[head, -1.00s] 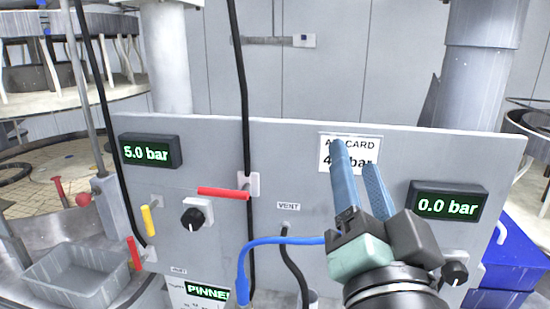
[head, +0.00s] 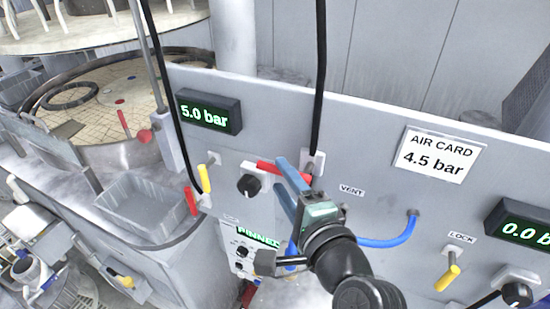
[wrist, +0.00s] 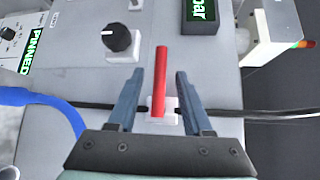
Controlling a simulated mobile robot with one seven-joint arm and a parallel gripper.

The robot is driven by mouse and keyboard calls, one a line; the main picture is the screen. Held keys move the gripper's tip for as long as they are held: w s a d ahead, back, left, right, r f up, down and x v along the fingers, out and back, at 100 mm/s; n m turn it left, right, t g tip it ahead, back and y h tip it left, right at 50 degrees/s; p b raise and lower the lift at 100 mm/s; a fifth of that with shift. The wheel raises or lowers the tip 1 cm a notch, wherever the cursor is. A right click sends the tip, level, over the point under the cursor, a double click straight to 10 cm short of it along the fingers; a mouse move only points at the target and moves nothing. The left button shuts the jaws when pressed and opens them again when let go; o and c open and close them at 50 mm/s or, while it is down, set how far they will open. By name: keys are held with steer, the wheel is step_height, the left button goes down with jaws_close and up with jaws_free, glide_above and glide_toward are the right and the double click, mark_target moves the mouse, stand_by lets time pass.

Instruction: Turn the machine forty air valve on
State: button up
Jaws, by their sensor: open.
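A valve with a red lever (head: 265,166) sits on the grey panel (head: 350,115), on the black hose. The lever lies crosswise to the hose. No machine number is legible near it. My gripper (head: 280,174) is open in front of this valve and partly covers the lever in the head view. In the wrist view the red lever (wrist: 160,75) stands between the two blue fingers of my gripper (wrist: 159,73), with a gap on each side. A 5.0 bar display (head: 208,112) is left of the valve, and a 0.0 display (head: 525,228), cut off, is at the right.
A black knob (head: 248,185) is close to the lever. Yellow (head: 203,179) and red (head: 191,202) handles are at the left. A blue hose (head: 390,238), a yellow handle (head: 448,277) by LOCK and an AIR CARD sign reading 4.5 bar (head: 437,155) are to the right. A grey bin (head: 150,207) stands lower left.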

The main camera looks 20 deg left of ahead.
mark_target(278, 174)
steer(key=shift+p+x, duration=0.5)
steer(key=shift+x, duration=1.6)
steer(key=shift+c, duration=0.2)
jaws_close()
